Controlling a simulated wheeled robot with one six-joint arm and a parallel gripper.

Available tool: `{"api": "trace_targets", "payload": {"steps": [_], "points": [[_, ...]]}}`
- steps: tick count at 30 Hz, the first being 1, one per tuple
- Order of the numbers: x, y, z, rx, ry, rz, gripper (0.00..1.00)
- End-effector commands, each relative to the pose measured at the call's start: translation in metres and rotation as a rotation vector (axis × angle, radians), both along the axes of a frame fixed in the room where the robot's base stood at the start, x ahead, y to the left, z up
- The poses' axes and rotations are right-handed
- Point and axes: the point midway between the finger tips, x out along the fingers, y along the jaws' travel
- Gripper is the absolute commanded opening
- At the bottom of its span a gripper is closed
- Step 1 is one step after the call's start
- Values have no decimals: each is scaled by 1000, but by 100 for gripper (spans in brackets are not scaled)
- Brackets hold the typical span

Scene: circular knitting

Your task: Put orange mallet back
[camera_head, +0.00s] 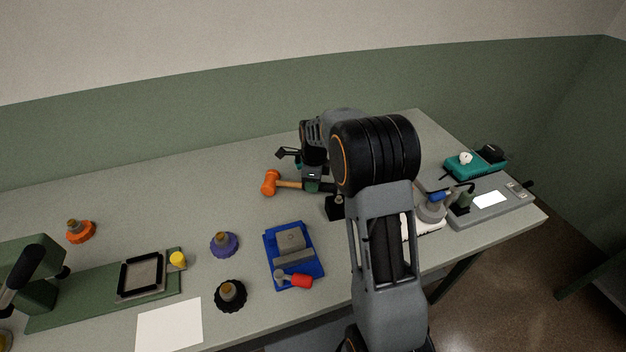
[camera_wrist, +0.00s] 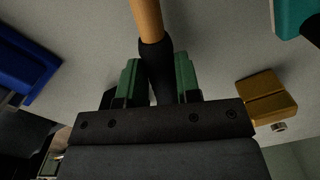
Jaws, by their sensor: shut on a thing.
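The orange mallet (camera_head: 270,183) has an orange head and a wooden handle with a dark grip. In the head view it lies roughly level, its head pointing left, over the back middle of the table. My gripper (camera_head: 314,186) is at the handle's right end. In the wrist view the green fingers of my gripper (camera_wrist: 160,82) are shut on the dark grip of the orange mallet (camera_wrist: 148,22); its head is out of that view. I cannot tell whether the mallet touches the table. My arm hides part of the table's right side.
A blue tray (camera_head: 272,266) with grey blocks and a small red-handled tool (camera_head: 300,281) is in front. Purple (camera_head: 224,244), black (camera_head: 231,295) and orange (camera_head: 81,232) knobbed pieces stand left. A teal device (camera_head: 475,162) and grey scale (camera_head: 490,211) are right. The back left table is clear.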

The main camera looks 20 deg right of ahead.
Motion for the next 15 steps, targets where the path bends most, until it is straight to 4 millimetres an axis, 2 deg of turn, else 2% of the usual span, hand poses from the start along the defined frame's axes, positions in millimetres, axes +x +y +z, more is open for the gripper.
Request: {"api": "trace_targets", "payload": {"steps": [9, 10, 15], "points": [[0, 0, -1, 0, -2, 0, 0], [0, 0, -1, 0, -2, 0, 34], [0, 0, -1, 0, -1, 0, 50]]}}
